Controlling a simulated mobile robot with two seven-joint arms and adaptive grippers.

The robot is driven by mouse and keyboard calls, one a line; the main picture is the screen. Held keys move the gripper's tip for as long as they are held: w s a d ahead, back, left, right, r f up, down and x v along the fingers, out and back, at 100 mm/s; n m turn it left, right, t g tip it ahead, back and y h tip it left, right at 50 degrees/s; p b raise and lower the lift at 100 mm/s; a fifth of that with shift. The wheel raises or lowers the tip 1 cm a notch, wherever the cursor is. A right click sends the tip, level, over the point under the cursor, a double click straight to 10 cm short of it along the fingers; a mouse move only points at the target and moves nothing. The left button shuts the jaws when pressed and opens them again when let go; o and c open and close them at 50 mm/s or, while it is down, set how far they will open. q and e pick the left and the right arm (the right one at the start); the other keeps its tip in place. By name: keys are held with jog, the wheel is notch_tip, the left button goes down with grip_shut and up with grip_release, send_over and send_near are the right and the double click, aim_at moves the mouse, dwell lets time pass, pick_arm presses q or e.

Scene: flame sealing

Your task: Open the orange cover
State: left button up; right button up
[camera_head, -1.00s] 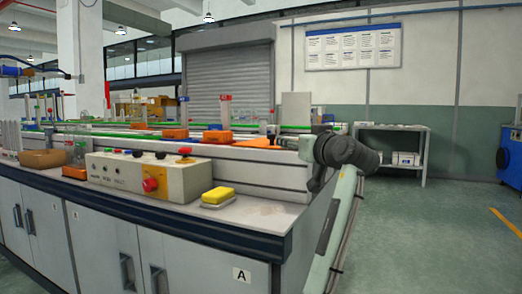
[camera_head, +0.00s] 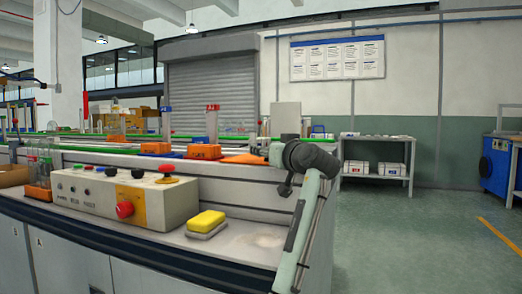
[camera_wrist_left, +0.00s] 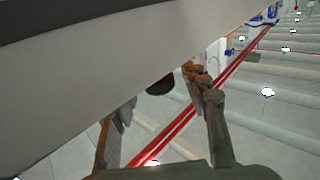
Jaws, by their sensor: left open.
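Several orange parts lie along the bench, and I cannot tell which is the cover. A flat orange piece (camera_head: 245,159) lies just left of a grey-green arm of mine (camera_head: 302,225). An orange block (camera_head: 204,152) holds an upright tube farther left, with a lower orange block (camera_head: 155,148) beyond it. My left gripper (camera_wrist_left: 163,98) shows in the left wrist view with its fingers apart and nothing clearly between them. A pale surface crosses above it, with a small dark round part behind. My right gripper cannot be made out.
A control box (camera_head: 125,197) with a red knob stands at the bench front. A yellow sponge (camera_head: 206,221) sits beside it on a grey base. A shelf (camera_head: 378,139) and a blue machine (camera_head: 497,163) stand at right. The floor (camera_head: 420,230) between is clear.

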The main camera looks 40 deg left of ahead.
aim_at(262, 159)
pick_arm(q)
jog(key=shift+x, duration=1.75)
grip_shut()
